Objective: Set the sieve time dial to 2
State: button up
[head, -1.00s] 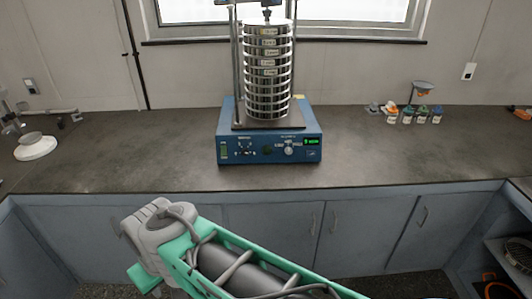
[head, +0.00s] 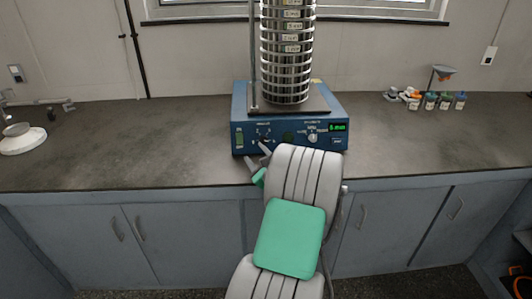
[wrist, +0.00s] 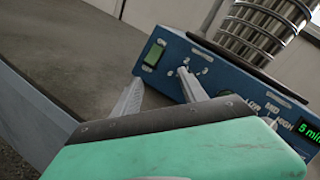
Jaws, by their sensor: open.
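The blue sieve shaker base (head: 290,118) stands on the counter. The wrist view shows LOW, MID and HIGH marks towards the right of the panel, and the green display (wrist: 311,132) reads 5 min. My gripper (head: 257,159) is open and empty in front of the panel's left half. In the wrist view its two fingers (wrist: 160,92) stand apart, the right one overlapping the panel near the left dial (wrist: 183,72). Contact cannot be told.
A stack of metal sieves (head: 288,50) stands on the base between rods. A green switch (head: 240,139) is at the panel's left end. Small bottles (head: 435,101) stand at the right, and a white stand (head: 22,141) at the far left. The counter beside the shaker is clear.

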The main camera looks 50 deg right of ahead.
aim_at(264, 141)
jog(key=s+d+m+h, duration=0.1)
jog(key=d, duration=0.1)
jog(key=s+d+m+h, duration=0.1)
jog(key=s+d+m, duration=0.1)
jog(key=shift+s+f, duration=0.2)
jog(key=shift+s, duration=0.1)
jog(key=x, duration=0.7)
jog(key=shift+w+d, duration=0.1)
jog(key=shift+w, duration=0.1)
jog(key=shift+c, duration=0.2)
grip_shut()
